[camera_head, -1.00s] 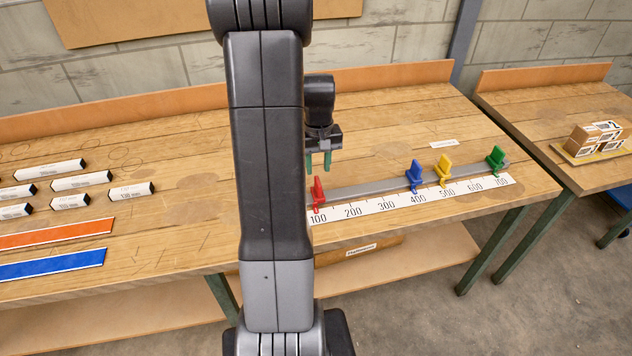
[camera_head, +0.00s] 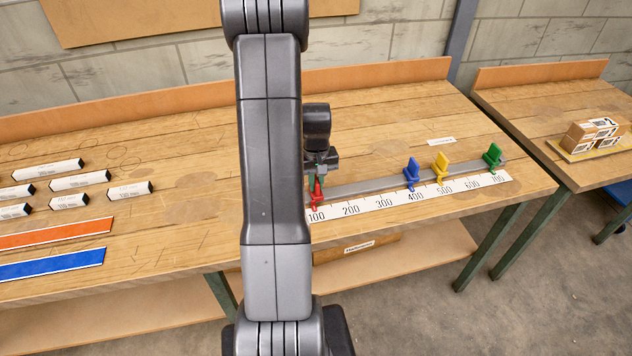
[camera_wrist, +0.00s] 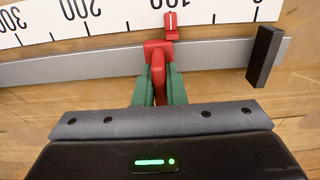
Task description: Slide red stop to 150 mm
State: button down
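The red stop (camera_wrist: 158,58) sits on the grey rail (camera_wrist: 80,66), its pointer (camera_wrist: 171,25) close to the 100 mark of the white scale (camera_wrist: 225,12). In the head view the red stop (camera_head: 316,194) is at the left of the visible scale (camera_head: 365,206). My gripper (camera_wrist: 160,90) has its green fingers on both sides of the stop's upright tab, with no clear gap showing, and appears shut on it. In the head view my gripper (camera_head: 317,180) is partly behind my arm. The rail's left end is hidden there.
Blue (camera_head: 411,173), yellow (camera_head: 440,168) and green (camera_head: 493,157) stops stand farther right on the rail. The rail between red and blue is clear. A black block (camera_wrist: 265,56) stands at the rail in the wrist view. Labelled blocks (camera_head: 80,181) lie on the bench's left.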

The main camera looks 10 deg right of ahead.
jog(key=shift+d, duration=0.15)
jog(key=d, duration=0.4)
jog(key=shift+w+d, duration=0.1)
jog(key=shift+d, duration=0.3)
jog(key=c, duration=1.5)
grip_release()
notch_tip(320, 180, up, 14)
jog(key=shift+f+b, duration=0.1)
jog(key=shift+b, duration=0.75)
